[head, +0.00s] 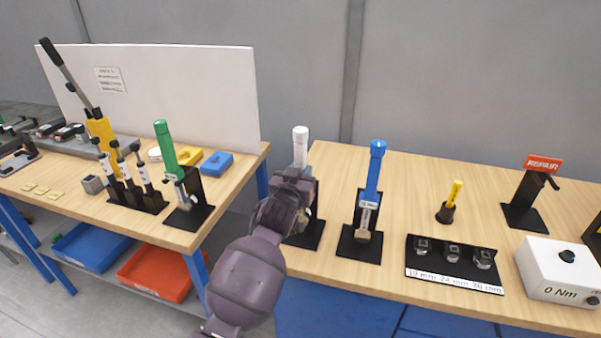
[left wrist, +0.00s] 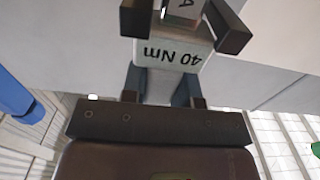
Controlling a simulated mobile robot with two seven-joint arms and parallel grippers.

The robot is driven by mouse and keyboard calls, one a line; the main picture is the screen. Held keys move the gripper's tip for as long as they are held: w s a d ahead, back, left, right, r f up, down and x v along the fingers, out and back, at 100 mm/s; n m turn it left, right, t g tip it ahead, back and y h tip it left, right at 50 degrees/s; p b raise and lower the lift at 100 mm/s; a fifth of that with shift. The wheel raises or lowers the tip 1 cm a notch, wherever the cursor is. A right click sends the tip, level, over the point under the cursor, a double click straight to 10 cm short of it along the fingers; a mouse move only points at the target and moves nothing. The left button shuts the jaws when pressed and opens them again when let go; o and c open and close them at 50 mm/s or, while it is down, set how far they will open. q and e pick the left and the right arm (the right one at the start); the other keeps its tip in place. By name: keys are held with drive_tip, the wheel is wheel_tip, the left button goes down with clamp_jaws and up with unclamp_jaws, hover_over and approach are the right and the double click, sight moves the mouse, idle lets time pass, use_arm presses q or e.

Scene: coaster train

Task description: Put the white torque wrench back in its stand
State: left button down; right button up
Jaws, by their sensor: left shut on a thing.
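The white torque wrench (head: 300,133) is upright, its white handle standing above my left gripper (head: 293,182) in the head view. My left gripper is shut on it. In the left wrist view a white part with an upside-down "40 Nm" label (left wrist: 178,54) shows between the fingers of my left gripper (left wrist: 187,22). A black stand (head: 308,238) is on the right table just behind and below the gripper. My gripper hides the wrench's lower part, so I cannot tell whether it rests in the stand. My right gripper is not in view.
The blue wrench (head: 373,178) stands in its own black stand close to the right. The green wrench (head: 166,150) stands on the left table. A socket tray (head: 424,272), a yellow-handled tool (head: 454,193) and a white 0 Nm box (head: 556,272) are farther right. A gap separates the tables.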

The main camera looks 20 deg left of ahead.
use_arm(q)
drive_tip(key=shift+f, duration=0.25)
idle(0.5)
drive_tip(key=c, duration=0.9)
unclamp_jaws()
drive_tip(key=shift+o, duration=0.5)
drive_tip(key=shift+f, duration=0.25)
drive_tip(key=s, duration=1.1)
drive_tip(key=s+a+f+g, duration=0.3)
drive_tip(key=s+a+f, duration=0.2)
drive_tip(key=s+f, duration=0.7)
drive_tip(key=s+a+f+g, duration=0.3)
drive_tip(key=s+a+f, duration=0.3)
drive_tip(key=s+f, duration=0.6)
drive_tip(key=shift+s+f+m+y+b, duration=0.3)
drive_tip(key=shift+s+f+y+b, duration=0.1)
drive_tip(key=shift+s, duration=0.25)
